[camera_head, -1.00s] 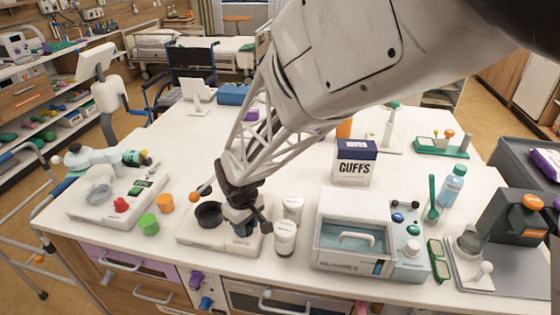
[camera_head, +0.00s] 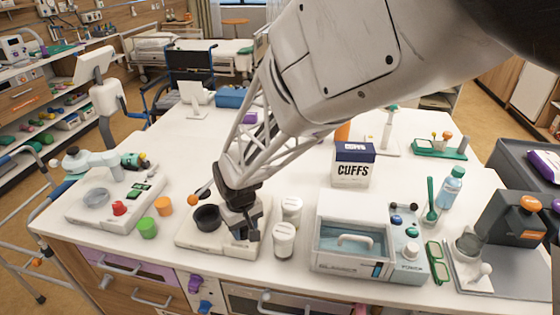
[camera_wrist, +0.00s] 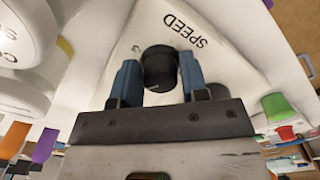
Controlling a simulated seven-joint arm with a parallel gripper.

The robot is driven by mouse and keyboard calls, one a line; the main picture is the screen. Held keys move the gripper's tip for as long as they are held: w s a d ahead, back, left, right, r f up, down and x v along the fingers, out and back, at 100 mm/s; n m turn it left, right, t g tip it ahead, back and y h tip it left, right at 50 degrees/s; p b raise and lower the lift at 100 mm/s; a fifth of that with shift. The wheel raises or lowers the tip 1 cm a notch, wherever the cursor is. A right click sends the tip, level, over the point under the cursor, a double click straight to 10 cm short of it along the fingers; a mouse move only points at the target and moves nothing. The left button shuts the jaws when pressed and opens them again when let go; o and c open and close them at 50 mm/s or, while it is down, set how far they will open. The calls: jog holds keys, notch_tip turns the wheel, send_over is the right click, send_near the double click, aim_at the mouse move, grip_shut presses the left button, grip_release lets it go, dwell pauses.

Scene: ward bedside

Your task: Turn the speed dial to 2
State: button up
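The speed dial (camera_wrist: 159,66) is a black round knob on a white sloped panel marked "SPEED" in the wrist view. My gripper (camera_wrist: 160,84) has its two blue fingers on either side of the dial, apparently touching it.
White lidded jars (camera_head: 284,240) stand close right of my gripper. A clear-fronted box unit (camera_head: 345,240) and a cuffs box (camera_head: 353,168) are farther right. The table's front edge is close.

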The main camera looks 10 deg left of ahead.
jog(key=o, duration=0.3)
jog(key=shift+r, duration=0.15)
jog(key=shift+r, duration=3.75)
